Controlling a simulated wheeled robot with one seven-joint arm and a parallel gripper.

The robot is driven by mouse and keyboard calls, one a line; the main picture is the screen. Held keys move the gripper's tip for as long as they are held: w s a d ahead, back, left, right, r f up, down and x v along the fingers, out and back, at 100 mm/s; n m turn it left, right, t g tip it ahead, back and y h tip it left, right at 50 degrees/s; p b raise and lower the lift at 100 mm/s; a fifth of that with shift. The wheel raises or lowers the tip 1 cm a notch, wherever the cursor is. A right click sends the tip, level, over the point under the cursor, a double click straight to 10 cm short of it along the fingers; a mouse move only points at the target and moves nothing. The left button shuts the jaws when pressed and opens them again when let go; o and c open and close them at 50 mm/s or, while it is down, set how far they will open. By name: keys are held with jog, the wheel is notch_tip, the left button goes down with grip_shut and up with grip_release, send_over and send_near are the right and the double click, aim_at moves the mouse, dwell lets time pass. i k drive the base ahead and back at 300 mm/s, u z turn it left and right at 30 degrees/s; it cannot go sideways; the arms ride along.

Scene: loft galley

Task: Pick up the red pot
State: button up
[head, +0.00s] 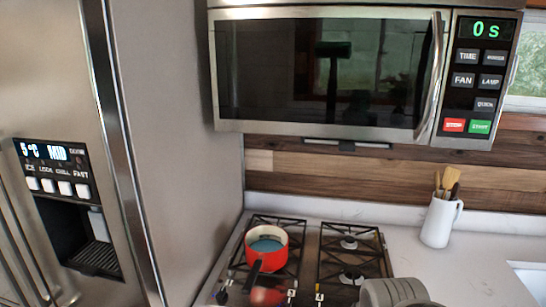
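The red pot (279,254) stands upright on the left part of the gas stove (318,256), on a black burner grate. Its inside looks blue, and its dark handle (254,272) points toward the front of the stove. My gripper is not visible in the head view. A grey rounded part at the bottom edge, right of the pot, looks like part of my arm. Nothing is seen holding the pot.
A microwave (325,70) hangs above the stove. A tall steel fridge (175,130) stands close on the left. A white jug (439,221) with utensils stands on the counter (465,262) at right. A blurred reddish object (266,297) shows below the pot's handle.

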aim_at(266, 247)
jog(key=z, duration=2.2)
jog(key=k, duration=1.45)
jog(key=u, duration=2.3)
jog(key=i, duration=1)
